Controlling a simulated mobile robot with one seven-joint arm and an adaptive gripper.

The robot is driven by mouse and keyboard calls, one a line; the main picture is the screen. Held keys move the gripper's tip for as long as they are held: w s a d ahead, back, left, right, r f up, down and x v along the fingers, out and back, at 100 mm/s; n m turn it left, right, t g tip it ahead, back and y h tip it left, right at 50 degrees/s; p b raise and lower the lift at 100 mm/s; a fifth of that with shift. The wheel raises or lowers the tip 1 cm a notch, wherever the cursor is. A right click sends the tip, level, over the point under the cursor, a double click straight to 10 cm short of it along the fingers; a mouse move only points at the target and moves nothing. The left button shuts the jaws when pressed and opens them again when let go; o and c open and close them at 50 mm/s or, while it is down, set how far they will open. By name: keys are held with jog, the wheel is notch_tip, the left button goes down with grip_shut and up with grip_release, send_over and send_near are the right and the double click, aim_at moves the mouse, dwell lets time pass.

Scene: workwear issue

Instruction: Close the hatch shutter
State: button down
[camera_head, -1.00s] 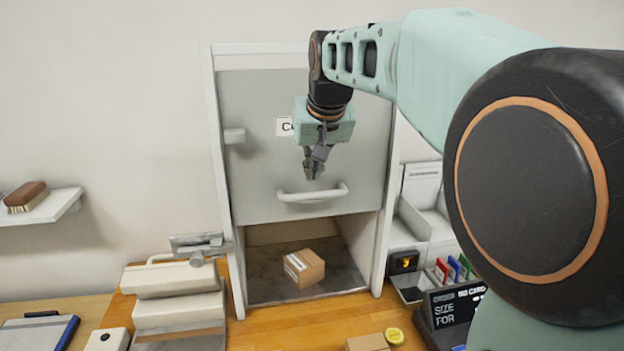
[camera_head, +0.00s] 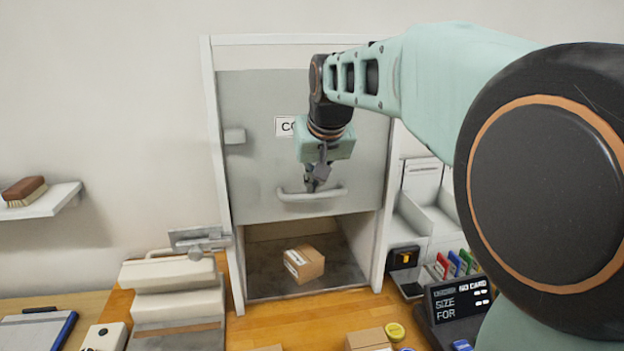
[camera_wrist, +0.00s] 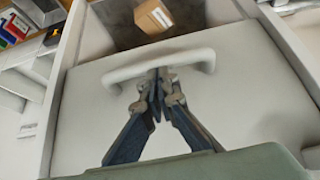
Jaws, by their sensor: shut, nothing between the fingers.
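The hatch shutter (camera_head: 250,180) is a grey panel in a white frame, lowered partway, with an open gap under it. Its white bar handle (camera_head: 330,194) runs across the panel's lower part and also shows in the wrist view (camera_wrist: 195,58). My gripper (camera_head: 313,188) is at the handle, near its middle, with the fingers pointing down. In the wrist view the fingertips (camera_wrist: 158,82) are together beside the handle bar, with nothing between them. I cannot tell whether they touch the bar.
A small cardboard box (camera_head: 304,264) sits inside the hatch opening on the grey floor (camera_head: 262,286). A white machine (camera_head: 172,275) stands left of the frame. A card reader (camera_head: 458,302) and colored cards (camera_head: 456,263) are at right. Another box (camera_head: 367,340) lies in front.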

notch_tip(320, 180, down, 27)
jog(key=b, duration=1.7)
jog(key=shift+f+b, duration=0.15)
jog(key=shift+b, duration=0.2)
